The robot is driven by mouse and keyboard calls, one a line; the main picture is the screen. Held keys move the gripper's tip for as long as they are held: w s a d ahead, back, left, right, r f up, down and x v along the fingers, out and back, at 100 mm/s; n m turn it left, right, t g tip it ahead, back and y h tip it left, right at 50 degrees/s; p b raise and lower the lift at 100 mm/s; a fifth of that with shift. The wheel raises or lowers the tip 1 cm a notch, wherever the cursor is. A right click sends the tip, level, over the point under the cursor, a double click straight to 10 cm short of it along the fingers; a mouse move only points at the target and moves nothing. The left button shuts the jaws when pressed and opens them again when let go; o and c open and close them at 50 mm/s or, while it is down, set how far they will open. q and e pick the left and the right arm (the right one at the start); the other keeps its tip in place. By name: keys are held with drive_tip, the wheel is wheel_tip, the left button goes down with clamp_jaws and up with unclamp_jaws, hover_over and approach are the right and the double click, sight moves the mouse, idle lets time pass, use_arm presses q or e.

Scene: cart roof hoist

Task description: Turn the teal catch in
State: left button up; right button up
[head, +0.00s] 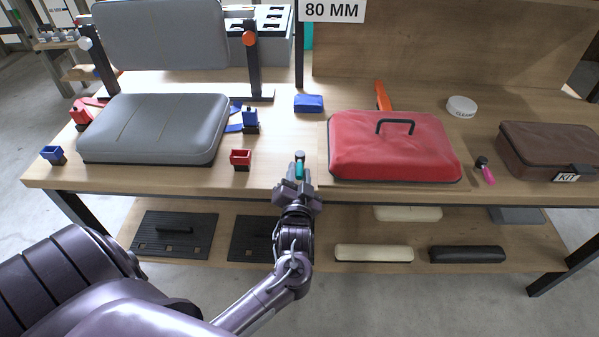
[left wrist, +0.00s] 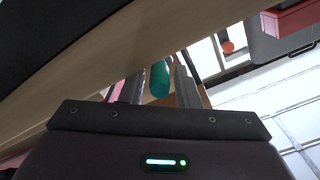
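The teal catch (head: 299,169), with a dark round end, is at the bench's front edge, just left of the red case (head: 392,148). My left gripper (head: 299,173) reaches up to it from the front. In the left wrist view the teal catch (left wrist: 160,78) stands between the two grey fingers (left wrist: 163,85), with a small gap showing beside it, so the gripper looks open. The fingers partly hide the catch in the head view. A similar catch with a pink lever (head: 487,173) is right of the red case. My right gripper is not in view.
A grey case (head: 155,128) lies at left, with a small red block (head: 240,159) and blue blocks (head: 308,103) nearby. A brown case (head: 550,150) is at right. The bench's front edge and lower shelf (head: 350,233) are close to my left arm.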

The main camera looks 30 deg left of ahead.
use_arm(q)
drive_tip(key=shift+w+a, duration=0.2)
clamp_jaws()
drive_tip(key=shift+w+d+n+g+y, duration=0.15)
drive_tip(key=shift+d+n+g+y, duration=0.05)
drive_tip(key=shift+n+g+y, duration=0.4)
drive_tip(key=shift+w+d+n+g+y, duration=0.25)
drive_tip(key=shift+n+g+y, duration=0.15)
drive_tip(key=shift+y, duration=0.25)
drive_tip(key=shift+w+d+n+g+y, duration=0.1)
drive_tip(key=shift+d+n+g+y, duration=0.1)
drive_tip(key=shift+n+g+y, duration=0.35)
